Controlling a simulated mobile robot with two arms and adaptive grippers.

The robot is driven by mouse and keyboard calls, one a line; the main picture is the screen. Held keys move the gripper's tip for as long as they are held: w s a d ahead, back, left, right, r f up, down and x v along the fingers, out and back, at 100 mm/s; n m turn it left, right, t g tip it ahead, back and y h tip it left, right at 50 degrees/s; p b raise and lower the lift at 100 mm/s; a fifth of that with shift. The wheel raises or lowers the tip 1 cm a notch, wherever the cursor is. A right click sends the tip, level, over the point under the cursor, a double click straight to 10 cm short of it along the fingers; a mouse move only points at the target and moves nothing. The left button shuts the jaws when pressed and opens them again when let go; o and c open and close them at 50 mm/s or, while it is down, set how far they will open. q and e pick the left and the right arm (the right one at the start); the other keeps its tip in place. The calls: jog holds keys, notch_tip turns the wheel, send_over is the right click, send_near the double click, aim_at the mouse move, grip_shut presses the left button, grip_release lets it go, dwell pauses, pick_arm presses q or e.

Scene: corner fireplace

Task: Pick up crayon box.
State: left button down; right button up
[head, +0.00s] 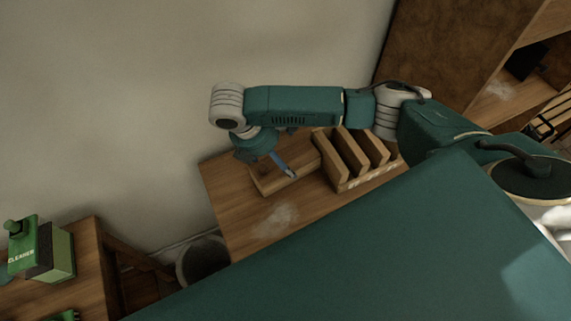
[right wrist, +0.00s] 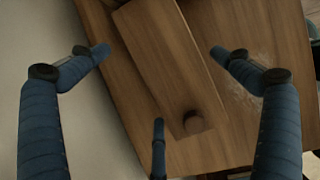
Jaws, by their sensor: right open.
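A long wooden box with a small round knob near one end, which looks like the crayon box (right wrist: 165,60), lies on the wooden table. In the head view this crayon box (head: 267,186) sits at the table's wall side, partly hidden by my right gripper (head: 284,166). In the right wrist view my right gripper (right wrist: 160,72) is open, with blue fingers spread on either side of the box and a third finger below. It appears over the box and is not closed on it. Whether any finger touches it cannot be told. My left gripper is not in view.
A slotted wooden rack (head: 352,160) stands on the table (head: 240,215) right beside the box. A round bin (head: 203,260) is on the floor at the table's left. A green cleaner container (head: 62,252) stands on another table at far left. The table's front left is clear.

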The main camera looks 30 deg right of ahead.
aim_at(281, 157)
jog(key=shift+x, duration=1.2)
jog(key=shift+d+f, duration=0.2)
jog(key=shift+f, duration=0.2)
jog(key=shift+c, duration=0.5)
jog(key=c, duration=1)
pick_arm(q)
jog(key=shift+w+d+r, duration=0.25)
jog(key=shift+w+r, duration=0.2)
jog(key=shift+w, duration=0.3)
pick_arm(e)
notch_tip(281, 157, up, 8)
jog(key=shift+w+r, duration=0.1)
pick_arm(q)
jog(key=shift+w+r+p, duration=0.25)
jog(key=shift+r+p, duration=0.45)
jog(key=shift+p, duration=0.15)
pick_arm(e)
notch_tip(281, 157, up, 12)
jog(key=shift+f, duration=0.1)
